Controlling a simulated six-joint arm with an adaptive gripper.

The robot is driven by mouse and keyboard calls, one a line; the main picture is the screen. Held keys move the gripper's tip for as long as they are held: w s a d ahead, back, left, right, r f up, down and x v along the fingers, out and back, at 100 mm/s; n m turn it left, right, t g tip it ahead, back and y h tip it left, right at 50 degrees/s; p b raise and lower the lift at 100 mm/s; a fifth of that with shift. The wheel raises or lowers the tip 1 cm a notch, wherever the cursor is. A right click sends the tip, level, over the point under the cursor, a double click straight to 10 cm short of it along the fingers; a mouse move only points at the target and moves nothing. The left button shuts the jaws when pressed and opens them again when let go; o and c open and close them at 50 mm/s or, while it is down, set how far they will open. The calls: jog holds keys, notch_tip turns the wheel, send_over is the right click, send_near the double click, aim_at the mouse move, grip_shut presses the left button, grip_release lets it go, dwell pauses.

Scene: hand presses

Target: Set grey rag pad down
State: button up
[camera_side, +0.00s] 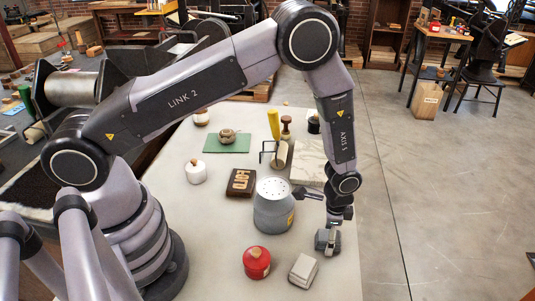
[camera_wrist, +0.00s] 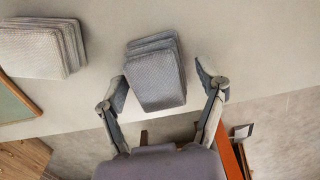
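The grey rag pad (camera_wrist: 156,76), a folded stack of grey cloth, lies on the pale tabletop between the fingers of my gripper (camera_wrist: 164,82) in the wrist view. My gripper is open. The left fingertip is close to the pad's side, and I cannot tell whether it touches. A clear gap shows between the pad and the right finger. In the side view my gripper (camera_side: 328,238) points down at the table's right edge, over the grey pad (camera_side: 327,242), which is partly hidden there.
A paler folded pad (camera_side: 303,270) lies nearby; it also shows in the wrist view (camera_wrist: 38,50). A red tin (camera_side: 257,262) and a grey canister (camera_side: 272,210) stand to the left. A pale slab (camera_side: 308,163) lies behind. The table's edge is close on the right.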

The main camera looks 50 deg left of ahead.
jog(key=shift+r, duration=0.15)
jog(key=s+a+r+n+t, duration=0.1)
jog(key=a+r, duration=0.3)
jog(key=r, duration=1)
jog(key=s+a+r+n+t, duration=0.1)
jog(key=s+a+r+n, duration=0.15)
jog(key=r, duration=1.15)
jog(key=s+a+r+n+t, duration=0.2)
jog(key=s+a+r, duration=0.6)
jog(key=r, duration=0.2)
jog(key=s+a+r+n+t, duration=0.1)
jog(key=s+a+r+n, duration=0.1)
jog(key=s, duration=1)
jog(key=shift+s+a+n+t, duration=0.15)
jog(key=shift+a+n+t, duration=0.15)
jog(key=shift+a+n, duration=0.55)
